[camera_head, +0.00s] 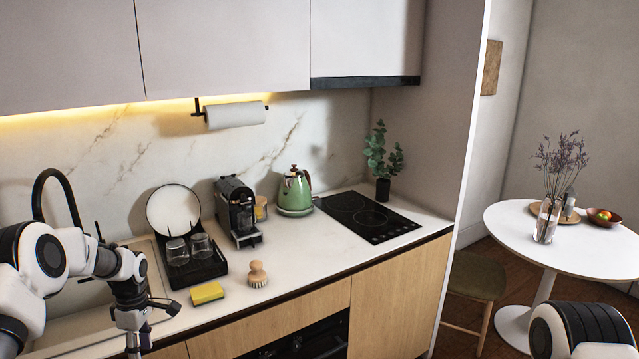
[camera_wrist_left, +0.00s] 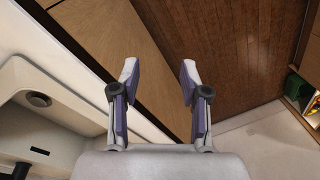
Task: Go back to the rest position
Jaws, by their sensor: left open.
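My left arm comes in from the left in the head view, and its gripper (camera_head: 135,345) points down at the bottom edge, by the front of the counter and sink. In the left wrist view the left gripper (camera_wrist_left: 160,68) is open, its two fingers apart with nothing between them. Below it I see the cabinet front (camera_wrist_left: 165,75) and the wooden floor (camera_wrist_left: 235,50). Only a rounded part of my right arm shows at the lower right of the head view; the right gripper is not in view.
The sink (camera_wrist_left: 60,125) and black faucet (camera_head: 52,180) are close to my left arm. A yellow sponge (camera_head: 207,293), a brush (camera_head: 257,275) and a black dish rack (camera_head: 200,268) stand on the counter (camera_head: 290,270). A round white table (camera_head: 590,255) is at the right.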

